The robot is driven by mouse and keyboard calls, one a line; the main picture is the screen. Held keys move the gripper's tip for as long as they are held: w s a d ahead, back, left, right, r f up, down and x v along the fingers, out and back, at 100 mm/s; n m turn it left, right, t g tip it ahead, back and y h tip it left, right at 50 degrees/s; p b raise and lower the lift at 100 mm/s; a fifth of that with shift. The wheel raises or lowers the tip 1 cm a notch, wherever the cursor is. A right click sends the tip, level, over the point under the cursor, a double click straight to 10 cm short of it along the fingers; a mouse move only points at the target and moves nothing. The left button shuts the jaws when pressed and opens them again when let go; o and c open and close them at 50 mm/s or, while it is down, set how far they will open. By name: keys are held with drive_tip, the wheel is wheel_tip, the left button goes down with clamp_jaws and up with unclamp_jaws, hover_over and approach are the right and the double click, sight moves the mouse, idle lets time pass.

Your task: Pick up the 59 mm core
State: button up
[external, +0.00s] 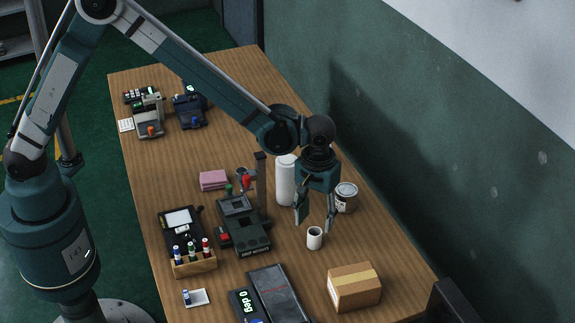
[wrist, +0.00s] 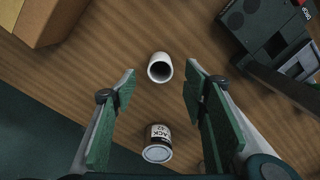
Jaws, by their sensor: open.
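A short white hollow core (external: 315,239) stands on the wooden table, with a dark opening at its top. In the wrist view the core (wrist: 160,68) lies ahead of the fingertips, near the middle between them. My gripper (external: 315,225) is open and empty above the core in the external view; its fingers (wrist: 160,75) spread to either side in the wrist view. I cannot tell the exact height gap. A taller white cylinder (external: 286,180) stands behind the gripper. No size marking is readable on the core.
A labelled can (external: 346,198) stands right of the gripper; it also shows in the wrist view (wrist: 157,145). A cardboard box (external: 354,287) is in front. A dark device with a post (external: 243,225) stands left. Bare wood surrounds the core.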

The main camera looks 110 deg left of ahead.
sight(315, 237)
drive_tip(key=shift+f, duration=1.3)
drive_tip(key=shift+f+b, duration=0.7)
drive_tip(key=shift+f, duration=1.9)
drive_tip(key=c, duration=0.9)
